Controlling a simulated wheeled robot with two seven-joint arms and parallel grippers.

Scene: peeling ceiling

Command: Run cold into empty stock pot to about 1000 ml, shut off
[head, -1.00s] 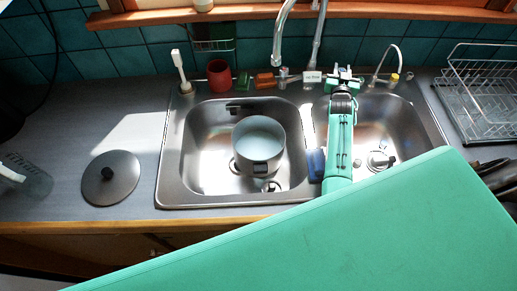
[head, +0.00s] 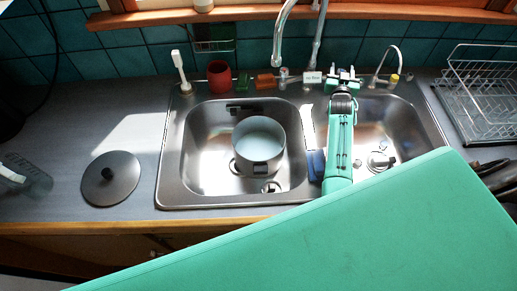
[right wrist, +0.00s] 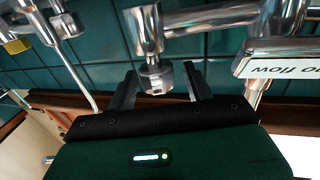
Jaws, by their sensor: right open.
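The grey stock pot (head: 259,146) stands upright without a lid in the left sink basin. Its inside looks pale, and I cannot make out any water in it. The chrome spout (head: 281,35) rises behind the basins, with no stream visible below it. My right gripper (head: 344,73) is behind the right basin, beside the tap fittings. In the right wrist view its open fingers (right wrist: 160,71) stand either side of a chrome tap end (right wrist: 155,76); contact is unclear. A white label (right wrist: 280,66) there appears to read "no flow", upside down. My left gripper is out of view.
A round dark lid (head: 110,178) lies on the counter left of the sink. A red cup (head: 219,74) and a white brush (head: 181,70) stand behind the left basin. A blue sponge (head: 316,164) is by the divider. A wire dish rack (head: 482,90) is at right.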

